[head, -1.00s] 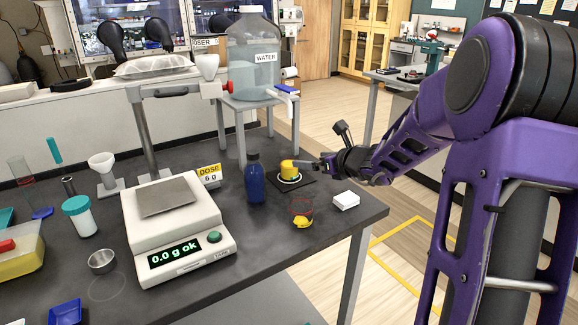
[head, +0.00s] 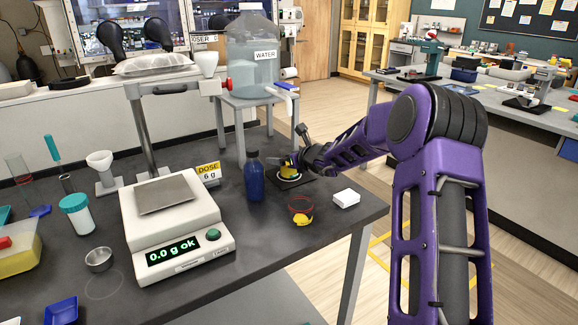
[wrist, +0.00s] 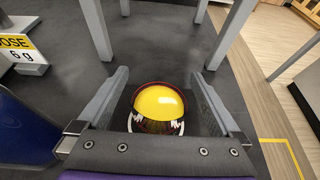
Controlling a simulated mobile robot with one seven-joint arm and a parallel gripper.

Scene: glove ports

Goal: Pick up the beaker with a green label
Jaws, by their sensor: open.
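A round yellow vessel with a dark red rim (wrist: 158,105) stands between the fingers of my gripper in the wrist view. My gripper (wrist: 161,76) is open, with one finger on each side of it. In the head view, my gripper (head: 291,160) largely covers this vessel (head: 287,171), which stands on a small dark plate with a white ring. A second clear beaker with a red rim and a yellow patch low down (head: 300,214) stands nearer the table's front. I cannot make out a green label on either one.
A dark blue bottle (head: 254,178) stands close left of my gripper. A white block (head: 346,198) lies to the right, near the table edge. A balance (head: 168,200) is at left. The legs of the stand under the water carboy (head: 253,60) rise behind.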

